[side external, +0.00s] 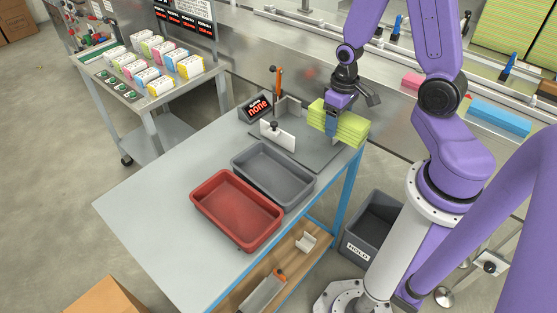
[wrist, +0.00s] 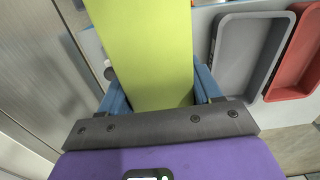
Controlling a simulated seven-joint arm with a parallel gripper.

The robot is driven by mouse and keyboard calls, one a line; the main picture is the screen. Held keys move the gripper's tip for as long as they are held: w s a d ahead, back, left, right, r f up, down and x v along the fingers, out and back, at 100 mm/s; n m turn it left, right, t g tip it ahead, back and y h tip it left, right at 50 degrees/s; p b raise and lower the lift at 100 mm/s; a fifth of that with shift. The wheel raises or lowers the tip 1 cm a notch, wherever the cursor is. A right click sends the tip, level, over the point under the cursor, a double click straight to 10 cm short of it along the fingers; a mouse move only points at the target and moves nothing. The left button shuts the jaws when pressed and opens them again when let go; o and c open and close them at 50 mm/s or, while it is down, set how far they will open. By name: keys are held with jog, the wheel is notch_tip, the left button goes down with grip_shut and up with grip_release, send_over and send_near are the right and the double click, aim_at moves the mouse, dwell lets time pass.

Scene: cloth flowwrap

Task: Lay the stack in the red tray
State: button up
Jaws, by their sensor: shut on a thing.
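The stack (side external: 345,124) is a block of several yellow-green cloths at the far right end of the table. My gripper (side external: 331,122) is shut on the stack, with one blue finger showing on its near face. In the wrist view the stack (wrist: 145,50) fills the space between my two blue fingers (wrist: 160,95). I cannot tell whether the stack touches the grey plate below it. The red tray (side external: 238,208) lies on the table nearer the camera and looks empty. It also shows at the right edge of the wrist view (wrist: 302,60).
A grey tray (side external: 272,174) lies between the red tray and the stack and looks empty. The table's left part (side external: 160,195) is clear.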

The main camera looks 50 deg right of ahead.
jog(key=w+a+f, duration=0.1)
jog(key=w+a, duration=0.3)
jog(key=a, duration=0.3)
jog(key=w+a+f, duration=0.1)
jog(key=w+a, duration=0.3)
jog(key=a, duration=0.3)
send_near(237, 214)
jog(key=shift+f, duration=3.15)
jog(key=shift+f, duration=0.1)
jog(key=o, duration=1)
jog(key=shift+o, duration=0.2)
